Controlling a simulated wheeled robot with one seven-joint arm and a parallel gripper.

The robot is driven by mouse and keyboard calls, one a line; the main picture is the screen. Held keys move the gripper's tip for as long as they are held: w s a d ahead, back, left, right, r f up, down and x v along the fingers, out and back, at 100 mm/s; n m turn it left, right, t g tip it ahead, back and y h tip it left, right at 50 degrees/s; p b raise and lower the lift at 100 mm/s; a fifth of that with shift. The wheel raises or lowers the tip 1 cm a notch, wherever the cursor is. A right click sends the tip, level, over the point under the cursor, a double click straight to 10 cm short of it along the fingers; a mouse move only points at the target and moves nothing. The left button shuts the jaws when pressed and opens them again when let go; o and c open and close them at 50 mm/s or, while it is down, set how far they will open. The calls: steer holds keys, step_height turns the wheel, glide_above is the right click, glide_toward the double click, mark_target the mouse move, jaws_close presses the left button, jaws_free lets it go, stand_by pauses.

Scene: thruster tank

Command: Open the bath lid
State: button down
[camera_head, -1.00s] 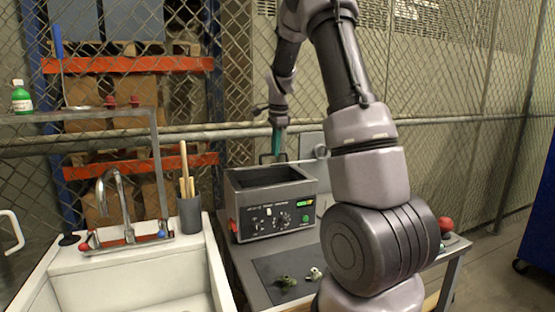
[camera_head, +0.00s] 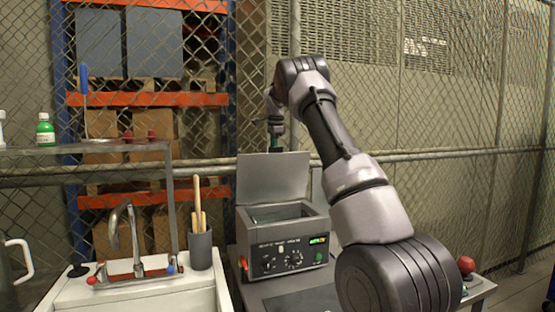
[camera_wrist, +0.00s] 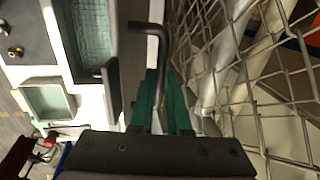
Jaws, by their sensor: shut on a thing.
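The bath (camera_head: 290,252) is a grey box with knobs and a lit green display, on the bench beside the sink. Its lid (camera_head: 272,178), a flat grey panel, stands about upright at the back edge. The basin is open, and its inside shows in the wrist view (camera_wrist: 92,28). My gripper (camera_head: 276,143) is at the lid's top edge. In the wrist view my gripper (camera_wrist: 160,78) has its green fingers shut on the dark bent bar of the lid handle (camera_wrist: 152,28). The handle is too small to make out in the head view.
A wire mesh fence (camera_head: 430,110) with a horizontal rail stands close behind the bath. The sink (camera_head: 155,298), tap (camera_head: 125,235) and a grey pot of tools (camera_head: 201,250) are on the left. A dark mat (camera_head: 300,302) lies in front of the bath.

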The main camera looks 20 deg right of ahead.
steer(key=w, duration=0.4)
steer(key=shift+w+f, duration=0.2)
steer(key=shift+f, duration=0.05)
steer(key=c, duration=0.9)
jaws_free()
steer(key=shift+s+r, duration=0.35)
steer(key=shift+r, duration=1.45)
steer(key=shift+s+r, duration=0.35)
steer(key=shift+r, duration=1.4)
steer(key=shift+s+r, duration=0.35)
steer(key=shift+r, duration=1.45)
